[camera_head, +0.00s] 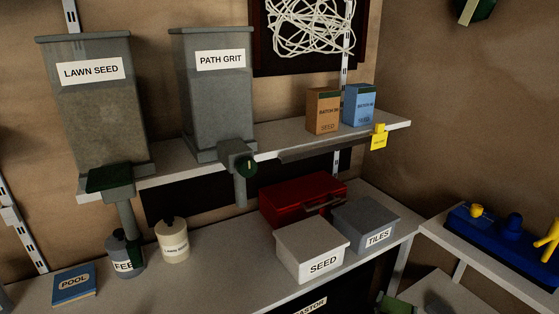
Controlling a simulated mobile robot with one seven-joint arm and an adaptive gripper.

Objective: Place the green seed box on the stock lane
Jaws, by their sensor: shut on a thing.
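No seed box that is plainly green and whole shows in the head view. A green thing (398,306) is cut off by the bottom edge at the lower right. I cannot tell whether it is the green seed box, or whether it is held or lying. An orange seed box (323,112) and a blue seed box (359,105) stand upright side by side on the upper shelf (285,140). A yellow tag (379,138) hangs at that shelf's front edge, its text too small to read. No marked stock lane can be made out. My gripper is not in view.
Lawn seed (98,105) and path grit (213,95) hoppers stand on the upper shelf. Below are a red case (300,198), a white seed bin (312,250), a grey tiles bin (362,226) and two small jars. A blue tray (500,243) stands at the right.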

